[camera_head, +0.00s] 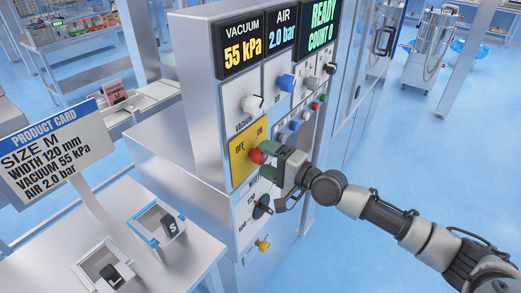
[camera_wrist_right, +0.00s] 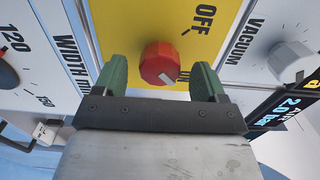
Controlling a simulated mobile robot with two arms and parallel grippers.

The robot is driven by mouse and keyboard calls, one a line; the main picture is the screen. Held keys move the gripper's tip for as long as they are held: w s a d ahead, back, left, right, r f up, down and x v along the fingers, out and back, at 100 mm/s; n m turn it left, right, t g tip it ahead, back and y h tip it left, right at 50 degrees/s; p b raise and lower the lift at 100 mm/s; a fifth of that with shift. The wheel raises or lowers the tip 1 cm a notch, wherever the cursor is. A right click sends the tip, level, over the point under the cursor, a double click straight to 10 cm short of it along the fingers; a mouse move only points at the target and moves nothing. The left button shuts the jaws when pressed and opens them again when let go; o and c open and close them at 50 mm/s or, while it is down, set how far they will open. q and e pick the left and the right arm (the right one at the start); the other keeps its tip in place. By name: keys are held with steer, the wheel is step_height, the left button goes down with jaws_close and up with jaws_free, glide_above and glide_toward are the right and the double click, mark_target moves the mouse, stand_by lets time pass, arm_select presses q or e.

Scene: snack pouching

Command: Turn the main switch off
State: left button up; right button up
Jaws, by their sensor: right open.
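The main switch is a red round knob (camera_head: 257,156) on a yellow plate (camera_head: 239,164) marked OFF and ON, on the front of the machine's panel. In the right wrist view the red knob (camera_wrist_right: 159,64) shows a pale pointer mark at its lower right, away from the OFF label (camera_wrist_right: 205,17). My right gripper (camera_head: 267,160) is at the knob. In the right wrist view its two green fingers (camera_wrist_right: 159,80) stand open, one on each side of the knob, with gaps between. The ON label is mostly hidden behind the gripper there. My left gripper is not in view.
Above the switch is the vacuum knob (camera_head: 251,103); below it is the black width dial (camera_head: 262,206). Blue, red and green buttons sit to the right. Displays read VACUUM 55 kPa, AIR 2.0 bar, READY, COUNT 0. A product card (camera_head: 50,150) stands at left.

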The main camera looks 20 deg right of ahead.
steer(key=shift+x, duration=1)
steer(key=shift+w+a, duration=0.1)
steer(key=shift+w, duration=0.05)
steer(key=c, duration=0.9)
steer(key=shift+c, duration=0.2)
